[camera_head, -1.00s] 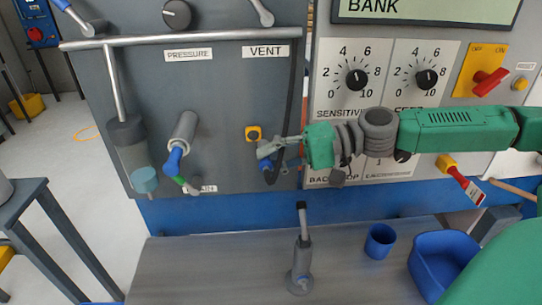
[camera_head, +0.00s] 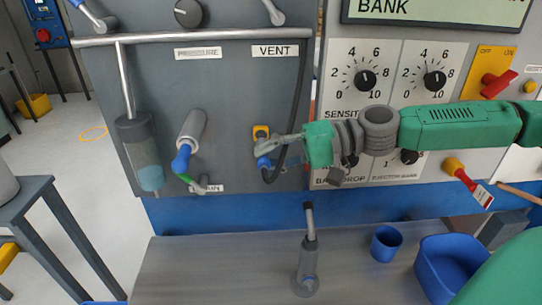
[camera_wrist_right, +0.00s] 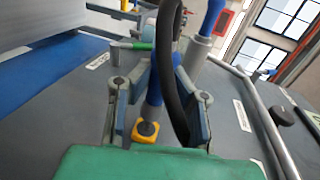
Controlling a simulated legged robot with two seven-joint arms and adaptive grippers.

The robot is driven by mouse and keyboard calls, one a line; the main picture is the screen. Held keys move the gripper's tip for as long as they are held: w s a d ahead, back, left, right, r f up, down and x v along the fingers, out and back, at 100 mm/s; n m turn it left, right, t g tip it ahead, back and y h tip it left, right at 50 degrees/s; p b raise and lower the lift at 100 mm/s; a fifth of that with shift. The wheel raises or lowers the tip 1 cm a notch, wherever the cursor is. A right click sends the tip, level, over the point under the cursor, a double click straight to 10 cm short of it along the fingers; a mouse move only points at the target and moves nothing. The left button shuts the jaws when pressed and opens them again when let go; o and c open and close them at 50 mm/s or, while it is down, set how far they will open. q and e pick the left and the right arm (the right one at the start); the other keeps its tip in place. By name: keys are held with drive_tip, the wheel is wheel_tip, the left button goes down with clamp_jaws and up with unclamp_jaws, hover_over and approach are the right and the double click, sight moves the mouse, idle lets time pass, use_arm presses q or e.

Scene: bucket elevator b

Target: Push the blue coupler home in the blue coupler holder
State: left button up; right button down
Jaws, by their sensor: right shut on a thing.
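The blue coupler (camera_head: 264,163) is at the end of a black hose (camera_head: 297,95) on the grey panel. My right gripper (camera_head: 266,144) is shut on it, just below the yellow fitting (camera_head: 261,131), which seems to be the holder. In the right wrist view, the coupler (camera_wrist_right: 153,92) shows as a blue cylinder between the fingers (camera_wrist_right: 158,83), with the hose crossing in front. The yellow fitting (camera_wrist_right: 145,131) lies close by. The exact contact between coupler and fitting is hidden. My left gripper is not in view.
A grey and blue handle (camera_head: 190,143) sticks out left of the gripper. Knobs (camera_head: 366,80) are on the panel to the right. Below are a bench (camera_head: 200,270) with an upright grey lever (camera_head: 308,250), a blue cup (camera_head: 386,243) and a blue bin (camera_head: 440,262).

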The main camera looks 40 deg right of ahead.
drive_tip(key=shift+a, duration=0.15)
drive_tip(key=shift+w+d, duration=0.25)
drive_tip(key=shift+w+d+b, duration=0.45)
drive_tip(key=shift+w+b, duration=0.3)
drive_tip(key=shift+w+d, duration=0.25)
drive_tip(key=shift+d, duration=0.05)
drive_tip(key=c, duration=1.4)
unclamp_jaws()
drive_tip(key=shift+c, duration=0.2)
drive_tip(key=shift+d, duration=0.1)
